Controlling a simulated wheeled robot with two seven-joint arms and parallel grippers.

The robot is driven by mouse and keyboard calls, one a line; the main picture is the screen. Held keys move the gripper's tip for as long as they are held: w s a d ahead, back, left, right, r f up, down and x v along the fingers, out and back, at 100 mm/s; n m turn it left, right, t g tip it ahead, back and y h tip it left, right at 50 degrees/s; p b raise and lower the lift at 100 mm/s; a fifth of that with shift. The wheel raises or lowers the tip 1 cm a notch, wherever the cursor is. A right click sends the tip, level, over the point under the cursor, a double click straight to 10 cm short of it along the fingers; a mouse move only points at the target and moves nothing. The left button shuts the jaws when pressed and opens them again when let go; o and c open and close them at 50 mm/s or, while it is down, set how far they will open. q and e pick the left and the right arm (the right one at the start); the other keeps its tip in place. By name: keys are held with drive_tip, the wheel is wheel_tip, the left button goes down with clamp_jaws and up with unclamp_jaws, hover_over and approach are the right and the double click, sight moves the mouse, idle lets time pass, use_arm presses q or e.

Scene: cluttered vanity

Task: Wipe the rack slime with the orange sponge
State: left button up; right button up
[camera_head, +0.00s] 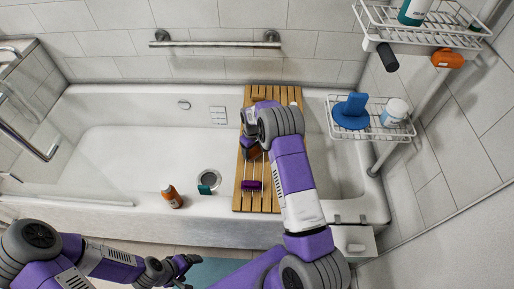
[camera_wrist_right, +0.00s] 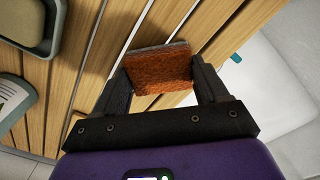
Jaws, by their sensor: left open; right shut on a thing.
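The wooden rack (camera_head: 284,95) lies across the bathtub, and its slats also fill the right wrist view (camera_wrist_right: 197,22). My right gripper (camera_wrist_right: 160,82) is shut on the orange sponge (camera_wrist_right: 162,70), holding it between its two fingers over the slats. In the head view my right gripper (camera_head: 249,150) is above the middle of the rack, partly covered by my arm. I cannot tell whether the sponge touches the wood. No slime can be made out clearly. My left gripper (camera_head: 180,267) is open and empty in front of the tub, low in the head view.
A small purple item (camera_head: 252,185) is on the rack's front part. Wire shelves at right hold a blue item (camera_head: 351,112) and a white jar (camera_head: 394,112). The tub's left side is clear.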

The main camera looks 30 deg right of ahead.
drive_tip(key=shift+w+a+f, duration=0.1)
drive_tip(key=shift+w+a, duration=0.25)
drive_tip(key=shift+a, duration=0.25)
drive_tip(key=shift+w+a, duration=0.3)
drive_tip(key=shift+a, duration=0.25)
drive_tip(key=shift+w+a+r, duration=0.15)
drive_tip(key=shift+w+r, duration=0.05)
drive_tip(key=shift+r, duration=0.1)
wheel_tip(320, 180, up, 3)
drive_tip(key=shift+r+p, duration=0.1)
drive_tip(key=shift+p, duration=0.95)
use_arm(q)
drive_tip(key=shift+w+a+r+p, duration=0.15)
drive_tip(key=shift+r+p, duration=0.3)
drive_tip(key=shift+r, duration=0.4)
drive_tip(key=shift+w+d+r+p, duration=0.1)
drive_tip(key=shift+w+r+p, duration=0.1)
drive_tip(key=shift+r+p, duration=0.45)
drive_tip(key=shift+w+a+r+p, duration=0.15)
drive_tip(key=shift+r+p, duration=0.15)
drive_tip(key=shift+r, duration=0.7)
use_arm(e)
drive_tip(key=shift+r, duration=2.2)
